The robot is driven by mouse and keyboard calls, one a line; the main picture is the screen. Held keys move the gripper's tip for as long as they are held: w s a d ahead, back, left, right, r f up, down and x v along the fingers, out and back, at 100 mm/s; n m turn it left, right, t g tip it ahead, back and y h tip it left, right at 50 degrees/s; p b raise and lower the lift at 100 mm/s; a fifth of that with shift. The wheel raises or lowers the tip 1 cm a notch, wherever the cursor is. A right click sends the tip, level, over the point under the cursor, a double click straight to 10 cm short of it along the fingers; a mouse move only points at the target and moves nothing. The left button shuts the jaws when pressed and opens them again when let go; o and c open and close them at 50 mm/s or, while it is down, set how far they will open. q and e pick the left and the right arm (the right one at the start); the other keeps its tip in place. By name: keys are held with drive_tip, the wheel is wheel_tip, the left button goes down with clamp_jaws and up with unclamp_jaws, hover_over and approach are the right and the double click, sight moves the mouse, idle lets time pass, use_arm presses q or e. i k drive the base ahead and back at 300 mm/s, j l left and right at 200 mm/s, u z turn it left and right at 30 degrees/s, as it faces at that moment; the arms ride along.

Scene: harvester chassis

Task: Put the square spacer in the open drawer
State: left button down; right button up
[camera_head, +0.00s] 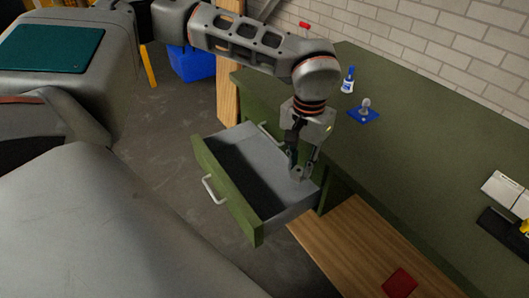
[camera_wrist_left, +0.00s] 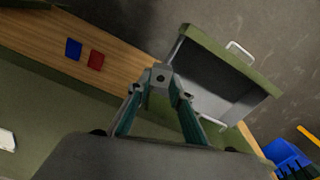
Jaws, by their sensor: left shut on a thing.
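The square spacer (camera_head: 297,174) is a small grey block with a round hole, also seen in the left wrist view (camera_wrist_left: 161,76). My left gripper (camera_head: 301,165) is shut on it, with the fingertips on its sides, also in the wrist view (camera_wrist_left: 160,92). The open drawer (camera_head: 228,184) has a green front, a white handle and grey walls, and looks empty. In the head view the spacer overlaps the drawer's right end; in the wrist view it appears just beside the drawer's side wall (camera_wrist_left: 180,62). The height gap cannot be told. My right gripper is not in view.
The green workbench (camera_head: 410,150) carries a blue-and-white bottle (camera_head: 348,80) and a blue piece with a grey knob (camera_head: 364,113). A wooden shelf (camera_head: 350,245) below holds a red piece (camera_head: 400,283). A blue bin (camera_head: 192,63) stands on the floor.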

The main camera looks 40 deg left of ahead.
sight(262, 197)
drive_tip(key=i+j, duration=0.1)
drive_tip(key=j, duration=0.8)
drive_tip(key=i+j+u, duration=0.1)
drive_tip(key=j, duration=0.35)
drive_tip(key=i, duration=0.05)
